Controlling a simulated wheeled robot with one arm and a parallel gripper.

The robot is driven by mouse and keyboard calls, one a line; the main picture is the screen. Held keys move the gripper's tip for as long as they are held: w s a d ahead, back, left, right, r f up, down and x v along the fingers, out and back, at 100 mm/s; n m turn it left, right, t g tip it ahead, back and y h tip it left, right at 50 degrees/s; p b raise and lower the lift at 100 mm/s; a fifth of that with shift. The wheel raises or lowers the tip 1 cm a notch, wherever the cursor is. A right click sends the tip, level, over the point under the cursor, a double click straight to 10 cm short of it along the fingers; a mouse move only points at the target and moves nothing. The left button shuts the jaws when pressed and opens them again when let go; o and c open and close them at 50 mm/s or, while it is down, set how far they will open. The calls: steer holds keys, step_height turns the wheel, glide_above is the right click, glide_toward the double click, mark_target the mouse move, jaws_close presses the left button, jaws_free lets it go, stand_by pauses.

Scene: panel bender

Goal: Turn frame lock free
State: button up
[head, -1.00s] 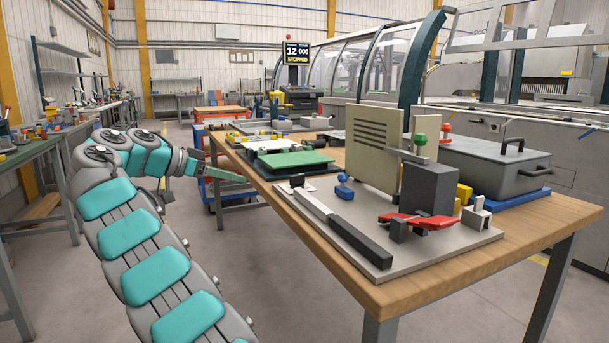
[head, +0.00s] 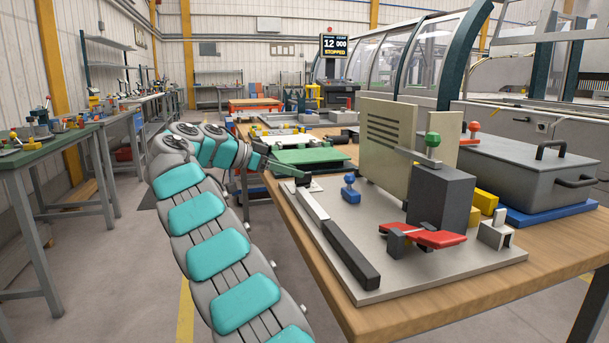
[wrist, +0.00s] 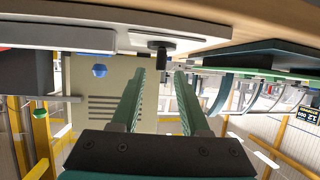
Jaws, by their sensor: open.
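A grey fixture plate (head: 395,268) lies on the near table. It carries a beige louvred panel (head: 385,140), a red winged handle (head: 425,235), a green-knobbed lever (head: 432,140), a blue knob (head: 350,190) and a small black knob (head: 302,180) at its far left corner. I cannot tell which part is called the frame lock. My gripper (head: 288,169) is at the table's left edge, close to the black knob. In the upside-down wrist view, my gripper (wrist: 161,74) is open and empty, with the black knob (wrist: 161,50) ahead between the fingertips, apparently untouched.
A dark block (head: 440,197) and a light-and-black bar (head: 345,250) stand on the plate. A green board (head: 312,160) lies behind it, and a grey lidded box (head: 530,170) stands right. The aisle floor (head: 110,260) left of the table is clear.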

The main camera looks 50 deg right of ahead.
mark_target(303, 180)
steer(key=shift+x, duration=2.05)
jaws_close()
